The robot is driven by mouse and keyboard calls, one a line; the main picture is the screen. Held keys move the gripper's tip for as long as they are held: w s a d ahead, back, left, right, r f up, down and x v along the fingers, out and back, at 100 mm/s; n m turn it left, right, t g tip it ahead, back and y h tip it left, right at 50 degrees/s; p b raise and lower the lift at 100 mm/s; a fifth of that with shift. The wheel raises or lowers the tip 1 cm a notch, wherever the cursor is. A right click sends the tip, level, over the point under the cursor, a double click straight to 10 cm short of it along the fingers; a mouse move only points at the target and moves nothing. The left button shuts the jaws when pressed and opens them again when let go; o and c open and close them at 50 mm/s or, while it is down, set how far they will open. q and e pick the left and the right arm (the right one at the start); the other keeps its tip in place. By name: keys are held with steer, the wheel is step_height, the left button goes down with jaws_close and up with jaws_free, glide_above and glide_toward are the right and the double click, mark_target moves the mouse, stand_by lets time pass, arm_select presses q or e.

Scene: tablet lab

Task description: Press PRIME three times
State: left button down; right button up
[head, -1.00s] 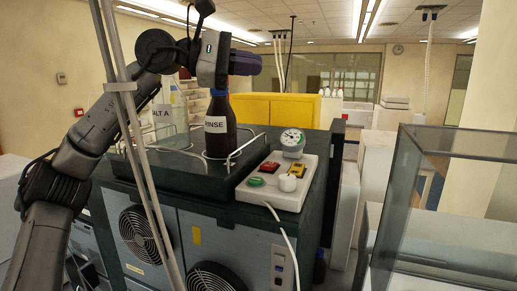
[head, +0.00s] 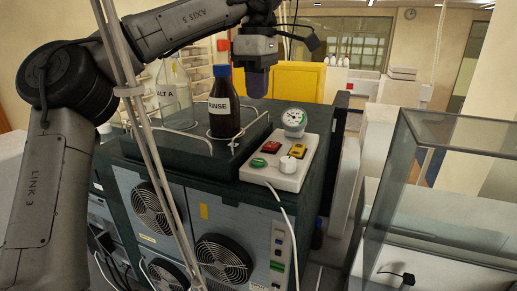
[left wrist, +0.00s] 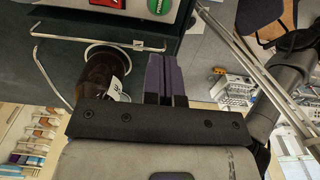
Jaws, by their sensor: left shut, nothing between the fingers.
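A white control box (head: 262,174) sits on the front right corner of the dark cabinet top. It bears a green button (head: 258,162), a red button (head: 271,147), a yellow button (head: 298,151) and a white knob (head: 288,164). I cannot read which is PRIME. My left gripper (head: 257,93) is shut and empty, its purple fingers pointing down, above and behind the box and right of the RINSE bottle. In the left wrist view the shut fingers (left wrist: 164,58) are below the box (left wrist: 128,10), with the green button (left wrist: 160,5) at the top edge. My right gripper is not in view.
The brown RINSE bottle (head: 223,108) with a blue cap and the clear ALT A bottle (head: 173,90) stand in a wire-railed tray. A round gauge (head: 294,118) stands at the box's back edge. A glass enclosure (head: 455,160) is at the right.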

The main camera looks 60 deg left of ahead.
mark_target(257, 161)
arm_select(q)
steer(key=shift+f, duration=0.15)
step_height(257, 161, down, 14)
steer(key=shift+r+p, duration=0.2)
steer(key=shift+p, duration=1.05)
steer(key=shift+f, duration=0.1)
